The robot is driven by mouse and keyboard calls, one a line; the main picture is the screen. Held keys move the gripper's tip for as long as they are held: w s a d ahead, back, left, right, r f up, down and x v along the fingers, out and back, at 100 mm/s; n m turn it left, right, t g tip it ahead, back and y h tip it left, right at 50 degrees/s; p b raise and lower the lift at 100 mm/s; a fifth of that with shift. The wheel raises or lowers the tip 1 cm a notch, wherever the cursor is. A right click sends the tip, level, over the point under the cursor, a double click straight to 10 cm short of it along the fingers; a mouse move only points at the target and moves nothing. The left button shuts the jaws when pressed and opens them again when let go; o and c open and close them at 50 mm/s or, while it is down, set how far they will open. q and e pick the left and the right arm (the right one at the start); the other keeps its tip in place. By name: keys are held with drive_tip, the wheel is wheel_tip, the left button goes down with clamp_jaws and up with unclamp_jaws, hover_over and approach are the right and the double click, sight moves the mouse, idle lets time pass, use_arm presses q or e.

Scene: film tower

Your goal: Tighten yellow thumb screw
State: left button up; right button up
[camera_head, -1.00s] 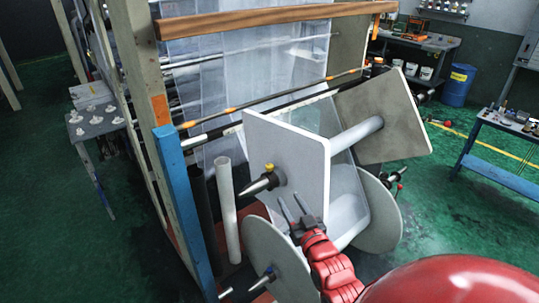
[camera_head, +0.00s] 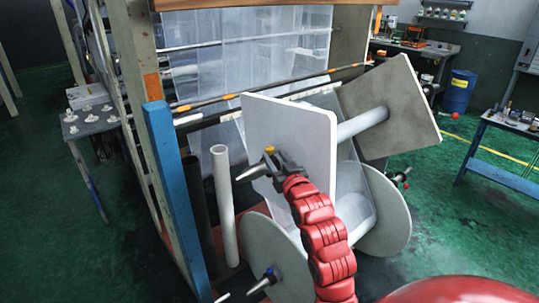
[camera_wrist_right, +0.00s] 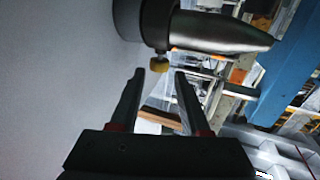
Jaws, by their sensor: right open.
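The yellow thumb screw (camera_head: 269,150) shows as a small yellow knob at the upper reel's shaft hub, on the face of the pale square plate (camera_head: 305,135). In the right wrist view the yellow thumb screw (camera_wrist_right: 159,65) sits under the dark collar, beside the dark pointed shaft end (camera_wrist_right: 215,35). My right gripper (camera_head: 268,163) is at the hub, its fingers close to the screw. In the wrist view its open fingers (camera_wrist_right: 160,85) point at the screw, which lies just beyond and between the tips, apart from them. My left gripper is not in view.
A blue post (camera_head: 172,190) and a white tube (camera_head: 224,205) stand left of the reel. Below is a round plate (camera_head: 265,250) with another shaft end. A second tilted square plate (camera_head: 390,110) is at the right. Open green floor lies further right.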

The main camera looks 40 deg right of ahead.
sight(271, 150)
drive_tip(key=x, duration=0.2)
drive_tip(key=p+x, duration=0.1)
drive_tip(key=x, duration=0.1)
drive_tip(key=shift+r, duration=0.2)
drive_tip(key=shift+w+d+f, duration=0.2)
drive_tip(key=shift+w, duration=0.4)
clamp_jaws()
